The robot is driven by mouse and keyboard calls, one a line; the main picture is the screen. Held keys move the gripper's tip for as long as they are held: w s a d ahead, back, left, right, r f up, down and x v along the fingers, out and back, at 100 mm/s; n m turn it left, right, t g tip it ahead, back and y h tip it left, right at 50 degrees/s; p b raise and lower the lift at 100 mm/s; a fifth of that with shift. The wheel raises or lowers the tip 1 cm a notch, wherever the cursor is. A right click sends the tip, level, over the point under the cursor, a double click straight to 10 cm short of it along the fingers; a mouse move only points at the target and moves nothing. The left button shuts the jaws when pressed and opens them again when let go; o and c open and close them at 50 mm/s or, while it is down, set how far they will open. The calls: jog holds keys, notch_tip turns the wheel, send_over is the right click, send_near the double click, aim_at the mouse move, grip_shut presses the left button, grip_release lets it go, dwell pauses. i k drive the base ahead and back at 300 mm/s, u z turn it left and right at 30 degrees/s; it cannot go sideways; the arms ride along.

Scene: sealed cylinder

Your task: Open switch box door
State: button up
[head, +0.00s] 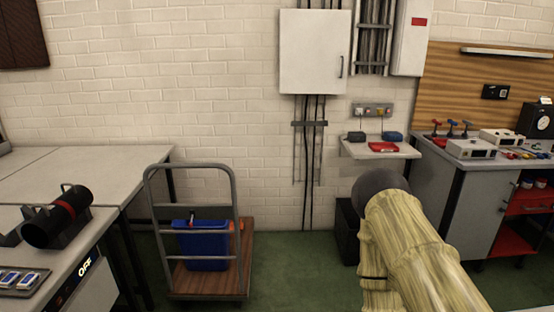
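The switch box (314,52) is a light grey wall cabinet on the white brick wall, at the top centre of the head view. Its door looks shut, with a small dark vertical handle (341,67) near its right edge. My arm shows at the lower right in a pale yellow cover, ending in a dark rounded part, below and to the right of the box and well apart from it. My gripper's fingers do not show.
A trolley (192,172) with a blue bin (203,245) stands on the green floor at left centre. A small shelf (379,148) is below and right of the box. Benches stand at both sides. A black box (346,231) sits by the wall.

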aim_at(314, 52)
jog(key=i, duration=2.4)
jog(key=z, duration=1.5)
jog(key=i, duration=0.8)
jog(key=u, duration=1.35)
